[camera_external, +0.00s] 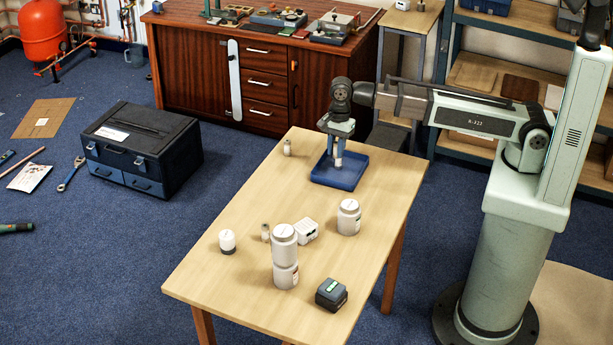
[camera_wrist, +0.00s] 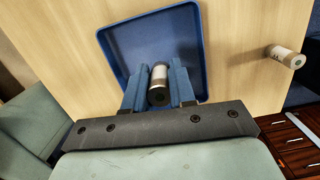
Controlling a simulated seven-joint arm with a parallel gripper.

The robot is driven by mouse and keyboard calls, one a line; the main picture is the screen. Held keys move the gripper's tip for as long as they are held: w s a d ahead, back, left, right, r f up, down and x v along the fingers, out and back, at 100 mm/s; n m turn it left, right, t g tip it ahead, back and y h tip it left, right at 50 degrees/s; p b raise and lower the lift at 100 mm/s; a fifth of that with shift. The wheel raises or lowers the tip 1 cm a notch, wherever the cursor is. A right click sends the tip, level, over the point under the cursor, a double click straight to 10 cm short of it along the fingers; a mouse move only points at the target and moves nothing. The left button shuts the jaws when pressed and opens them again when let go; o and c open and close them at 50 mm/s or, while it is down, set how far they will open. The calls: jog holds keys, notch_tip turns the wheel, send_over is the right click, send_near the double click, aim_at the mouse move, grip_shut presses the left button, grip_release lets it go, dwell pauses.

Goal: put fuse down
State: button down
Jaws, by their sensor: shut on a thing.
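My gripper (camera_wrist: 158,88) is shut on a fuse (camera_wrist: 160,76), a small pale cylinder with a dark end, held between its two blue fingers. In the external view my gripper (camera_external: 338,152) points down over the blue tray (camera_external: 347,182) at the far end of the table. The tray (camera_wrist: 119,49) also shows behind the fuse in the wrist view. I cannot tell whether the fuse touches the tray floor. Another fuse-like cylinder (camera_external: 287,147) stands on the table left of the tray; it also shows at the right in the wrist view (camera_wrist: 287,57).
The table between tray and jars is clear.

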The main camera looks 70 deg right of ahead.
aim_at(334, 175)
jog(key=shift+f, duration=3.35)
jog(key=shift+f, duration=0.2)
jog(key=c, duration=0.9)
grip_release()
jog(key=shift+c, duration=0.2)
jog(key=shift+r, duration=0.15)
notch_tip(334, 175, up, 12)
jog(key=d, duration=0.1)
jog(key=shift+d, duration=0.25)
jog(key=shift+o, duration=0.5)
